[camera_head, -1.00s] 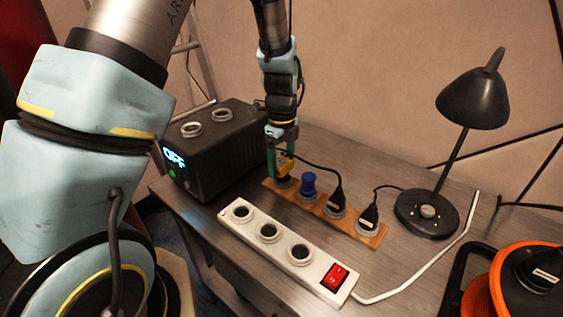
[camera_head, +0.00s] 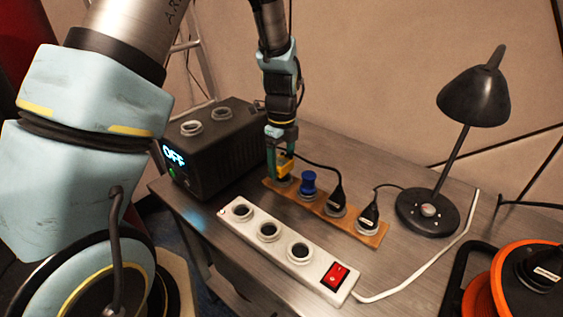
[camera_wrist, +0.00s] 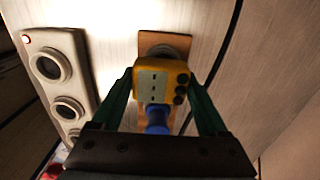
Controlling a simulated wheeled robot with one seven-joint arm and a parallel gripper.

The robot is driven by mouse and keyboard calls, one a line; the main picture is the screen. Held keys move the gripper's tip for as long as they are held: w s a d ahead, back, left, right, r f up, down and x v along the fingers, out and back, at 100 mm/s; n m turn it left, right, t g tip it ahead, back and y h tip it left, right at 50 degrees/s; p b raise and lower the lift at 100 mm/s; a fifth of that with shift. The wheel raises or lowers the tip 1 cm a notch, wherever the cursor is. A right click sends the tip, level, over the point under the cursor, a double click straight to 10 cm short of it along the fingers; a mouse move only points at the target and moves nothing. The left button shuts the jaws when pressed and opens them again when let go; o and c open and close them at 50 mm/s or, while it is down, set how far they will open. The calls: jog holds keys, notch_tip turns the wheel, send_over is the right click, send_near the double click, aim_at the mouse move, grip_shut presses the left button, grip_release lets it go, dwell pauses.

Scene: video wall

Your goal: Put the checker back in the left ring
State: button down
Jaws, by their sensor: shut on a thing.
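The yellow checker (camera_head: 286,168) is between the fingers of my gripper (camera_head: 279,165), which is shut on it. In the wrist view the checker (camera_wrist: 161,80) shows a pale face with dark slots and dark round spots on its right side. It is over the left ring (camera_head: 282,181) at the far left end of the wooden board (camera_head: 318,207). In the wrist view part of this ring (camera_wrist: 165,51) shows behind the checker. I cannot tell whether the checker is fully seated in it.
A blue plug (camera_head: 308,184) and two black plugs (camera_head: 337,198) (camera_head: 369,215) stand in the board's other rings. A white power strip (camera_head: 268,233) lies in front. A black box (camera_head: 210,155) showing OFF is on the left, a black lamp (camera_head: 428,212) on the right.

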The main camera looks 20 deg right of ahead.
jog(key=shift+f+b, duration=0.6)
jog(key=shift+f, duration=0.3)
grip_release()
dwell(0.4)
jog(key=shift+r, duration=0.2)
jog(key=shift+r+p, duration=2.3)
jog(key=shift+r, duration=0.6)
